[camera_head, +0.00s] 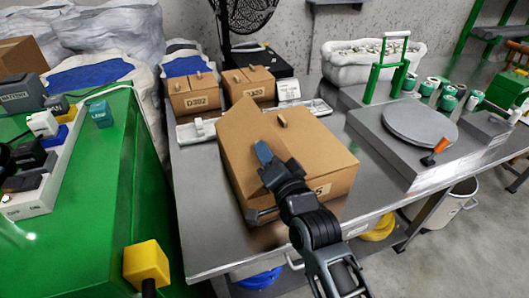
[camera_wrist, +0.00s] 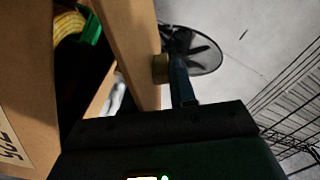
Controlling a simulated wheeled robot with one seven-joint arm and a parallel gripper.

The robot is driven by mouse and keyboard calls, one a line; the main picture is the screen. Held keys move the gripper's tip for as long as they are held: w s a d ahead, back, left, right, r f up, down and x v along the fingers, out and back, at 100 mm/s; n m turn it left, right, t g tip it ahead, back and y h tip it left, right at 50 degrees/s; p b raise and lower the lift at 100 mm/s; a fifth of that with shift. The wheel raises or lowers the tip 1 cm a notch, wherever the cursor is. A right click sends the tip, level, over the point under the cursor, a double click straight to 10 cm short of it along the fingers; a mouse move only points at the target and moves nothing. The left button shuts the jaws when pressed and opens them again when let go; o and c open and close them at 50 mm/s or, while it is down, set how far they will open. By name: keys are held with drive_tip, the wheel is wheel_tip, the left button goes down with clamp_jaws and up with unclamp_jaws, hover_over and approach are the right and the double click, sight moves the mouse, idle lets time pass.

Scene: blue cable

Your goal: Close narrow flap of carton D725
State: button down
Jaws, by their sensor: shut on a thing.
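Carton D725 (camera_head: 240,165) is the large brown box in the middle of the steel table, its label mostly hidden behind my arm. A pointed cardboard panel rises at its far left, and a small knob (camera_head: 282,121) stands on its top. My gripper (camera_head: 264,153), with blue fingers, is over the carton top, shut. The far side of the grip is hidden. Beside the flap, a dark opening shows a yellow coil (camera_wrist: 69,27) and something green.
Two smaller cartons, D302 (camera_head: 193,95) and D320 (camera_head: 248,85), stand behind. A fan (camera_head: 247,14) is further back. A grey machine with a round plate (camera_head: 419,123) is to the right. A yellow block (camera_head: 146,264) stands at the front left. The table's front edge is near my arm.

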drive_tip(key=shift+w+d+f+m, duration=0.1)
drive_tip(key=shift+d+f+m, duration=0.25)
drive_tip(key=shift+m, duration=0.15)
drive_tip(key=c, duration=1)
unclamp_jaws()
drive_tip(key=shift+c, duration=0.2)
drive_tip(key=v, duration=0.7)
drive_tip(key=shift+s, duration=0.35)
drive_tip(key=shift+d, duration=0.15)
drive_tip(key=v, duration=0.9)
